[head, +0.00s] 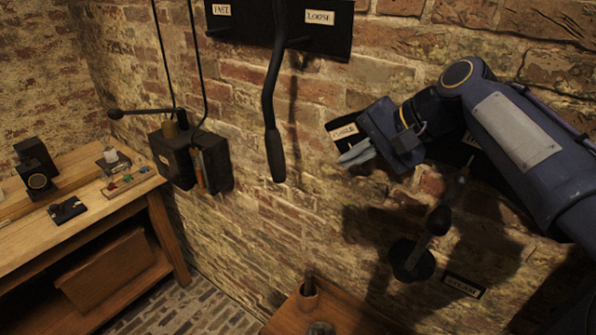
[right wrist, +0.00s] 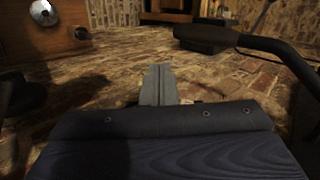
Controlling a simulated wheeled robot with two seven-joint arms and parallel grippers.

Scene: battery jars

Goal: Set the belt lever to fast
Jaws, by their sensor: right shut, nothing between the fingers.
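The belt lever (head: 272,95) is a long dark bent bar with a thick black grip (head: 276,155). It hangs down in front of a black board (head: 258,30) on the brick wall. The board carries a FAST plate (head: 222,10) at left and a LOOSE plate (head: 320,17) at right. The lever crosses the board between the plates, nearer the LOOSE side. My right gripper (head: 355,155) is shut and empty, to the right of the grip and apart from it. The lever (right wrist: 290,55) also shows in the right wrist view, beyond my shut fingers (right wrist: 158,85). My left gripper is out of view.
A dark box (head: 190,158) hangs at left. A workbench (head: 85,200) stands far left. Free space surrounds the grip.

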